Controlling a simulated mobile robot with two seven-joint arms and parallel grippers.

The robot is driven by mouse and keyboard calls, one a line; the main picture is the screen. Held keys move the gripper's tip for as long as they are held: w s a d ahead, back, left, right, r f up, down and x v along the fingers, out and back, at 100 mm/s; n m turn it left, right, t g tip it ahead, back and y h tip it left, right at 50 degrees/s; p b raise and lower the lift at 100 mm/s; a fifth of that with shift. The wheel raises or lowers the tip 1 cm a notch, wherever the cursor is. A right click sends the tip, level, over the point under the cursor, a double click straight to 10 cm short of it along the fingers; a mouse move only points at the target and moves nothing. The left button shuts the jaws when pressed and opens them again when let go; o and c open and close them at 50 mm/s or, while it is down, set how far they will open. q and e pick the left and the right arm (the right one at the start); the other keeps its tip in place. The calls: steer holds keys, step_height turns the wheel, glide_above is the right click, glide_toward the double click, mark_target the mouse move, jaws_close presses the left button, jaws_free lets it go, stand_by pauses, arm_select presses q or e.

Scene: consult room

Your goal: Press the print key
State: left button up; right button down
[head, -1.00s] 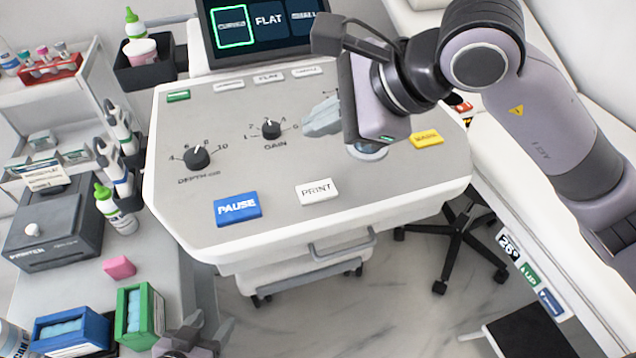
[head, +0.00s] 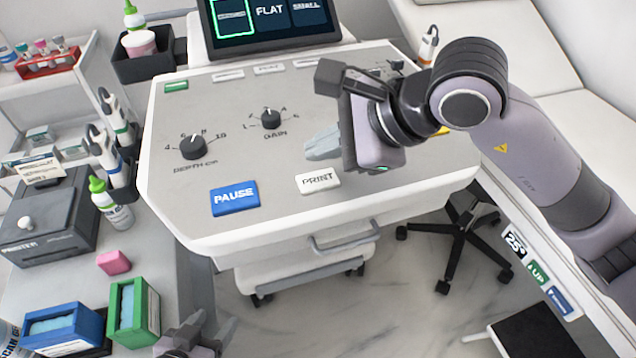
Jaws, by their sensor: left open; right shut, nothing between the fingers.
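The print key (head: 318,180) is a white key lettered PRINT on the front part of the grey console panel (head: 265,165). My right gripper (head: 312,151) comes in from the right, its fingers shut and empty, just above and behind the print key in the picture. The fingers do not cover the key; whether they touch the panel I cannot tell. The blue PAUSE key (head: 235,198) lies to the left of the print key. My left gripper (head: 205,333) is at the bottom edge, open and empty, partly cut off, far from the keys.
Behind the keys stand the depth knob (head: 193,147) and gain knob (head: 271,118). A screen (head: 268,25) rises at the back. On the left are a printer (head: 45,225), a green-capped bottle (head: 110,205) and glove boxes (head: 133,310). My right arm partly hides a yellow key.

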mark_target(324, 182)
step_height(324, 182, down, 2)
steer(key=shift+f+b, duration=0.1)
steer(key=shift+b, duration=0.6)
steer(key=shift+f, duration=0.1)
stand_by(0.6)
stand_by(0.8)
steer(key=shift+f+b, duration=0.45)
steer(key=shift+b, duration=0.4)
steer(key=shift+f, duration=0.1)
